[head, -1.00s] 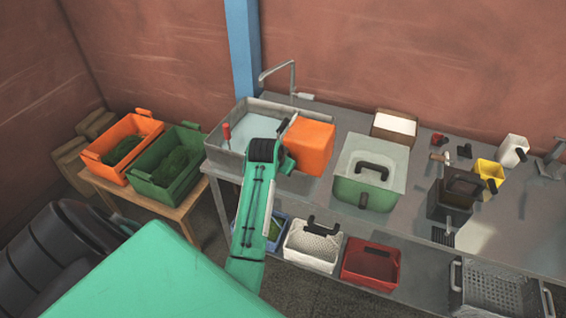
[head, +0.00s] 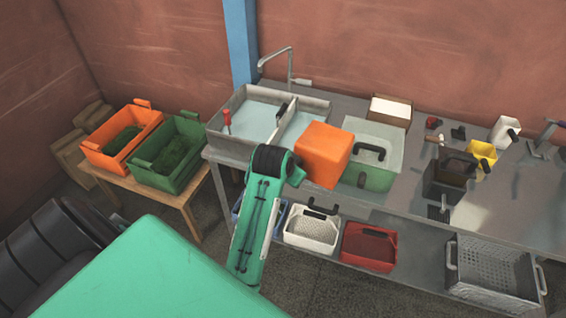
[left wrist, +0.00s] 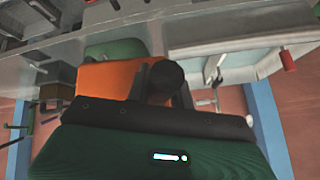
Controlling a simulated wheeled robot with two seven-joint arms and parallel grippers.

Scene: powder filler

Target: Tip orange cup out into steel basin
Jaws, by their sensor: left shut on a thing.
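The orange cup (head: 323,155) is boxy and hangs in the air in front of the bench, to the right of the steel basin. Plain closed orange faces point up and toward me, and its opening is not visible. It also shows in the left wrist view (left wrist: 100,78). My left gripper (head: 296,174) is shut on the cup's dark handle (left wrist: 163,79) at the cup's left side. The steel basin (head: 227,147) is at the bench's left end, with a divider and pale bottoms. My right gripper is not in view.
White (head: 312,228) and red (head: 369,248) bins sit on the lower shelf. Orange and green crates are at left.

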